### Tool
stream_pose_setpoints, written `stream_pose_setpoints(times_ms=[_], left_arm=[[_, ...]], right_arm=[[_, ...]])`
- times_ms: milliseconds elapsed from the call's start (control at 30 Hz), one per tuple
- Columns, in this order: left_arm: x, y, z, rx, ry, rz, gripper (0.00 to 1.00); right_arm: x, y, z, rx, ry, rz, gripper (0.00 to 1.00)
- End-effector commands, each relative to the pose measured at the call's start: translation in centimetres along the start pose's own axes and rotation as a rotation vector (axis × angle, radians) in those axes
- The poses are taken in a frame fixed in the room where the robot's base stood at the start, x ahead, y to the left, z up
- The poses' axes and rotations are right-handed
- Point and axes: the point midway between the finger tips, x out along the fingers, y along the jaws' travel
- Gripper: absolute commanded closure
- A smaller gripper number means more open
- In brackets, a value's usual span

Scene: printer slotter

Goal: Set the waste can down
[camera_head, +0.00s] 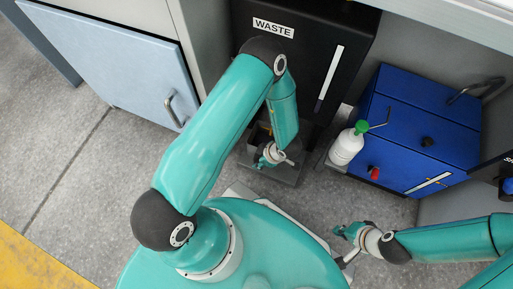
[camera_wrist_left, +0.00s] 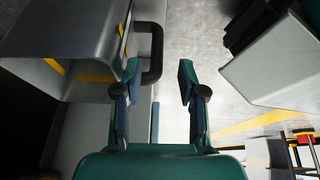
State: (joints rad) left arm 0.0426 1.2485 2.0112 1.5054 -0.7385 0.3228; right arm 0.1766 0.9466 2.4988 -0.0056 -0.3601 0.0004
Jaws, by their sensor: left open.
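The waste can (camera_wrist_left: 85,32) is a grey open box with a black handle (camera_wrist_left: 157,45) at the upper left in the left wrist view. In the head view, a grey part (camera_head: 284,176) shows low at the foot of the black WASTE unit (camera_head: 300,65), largely hidden by my left arm. My left gripper (camera_head: 270,157) is there, above that part. In the left wrist view its fingers (camera_wrist_left: 160,82) are spread, with the handle just beyond the left fingertip; I cannot tell whether they touch. My right gripper (camera_head: 347,240) is at the lower right, apart from the can; its opening is unclear.
A blue cabinet (camera_head: 405,125) stands right of the WASTE unit. A white bottle with a green cap (camera_head: 346,146) is beside its left edge. A light blue door (camera_head: 120,68) is at the left. Grey floor (camera_head: 85,175) is clear at the left.

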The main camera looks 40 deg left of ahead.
Motion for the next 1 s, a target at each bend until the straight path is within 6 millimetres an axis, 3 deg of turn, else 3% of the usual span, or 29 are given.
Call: stream_pose_setpoints(times_ms=[33, 233, 433, 567, 767, 1000], left_arm=[[-1.7, 0.1, -0.2, 0.002, -0.001, 0.004, 0.59], [-5.2, 0.1, -0.2, 0.001, 0.000, 0.002, 0.59], [-6.6, 0.1, -0.1, 0.019, -0.006, 0.007, 0.59], [-6.8, 0.6, -0.1, 0.123, -0.047, 0.050, 0.59], [-7.6, 0.9, 0.7, 0.513, -0.200, 0.198, 0.59], [-10.6, -3.0, 2.5, 1.114, -0.437, 0.403, 0.59]], right_arm=[[-1.1, -0.4, 0.0, 0.000, 0.000, 0.000, 1.00], [-2.5, -0.9, 0.0, 0.000, 0.000, 0.000, 1.00], [-3.1, -1.1, 0.0, 0.000, 0.000, 0.000, 1.00], [-3.1, -1.1, 0.0, 0.000, 0.000, 0.000, 1.00], [-3.0, -1.1, 0.0, 0.000, 0.000, 0.000, 1.00], [-3.0, -1.1, 0.0, 0.000, 0.000, 0.000, 1.00]])
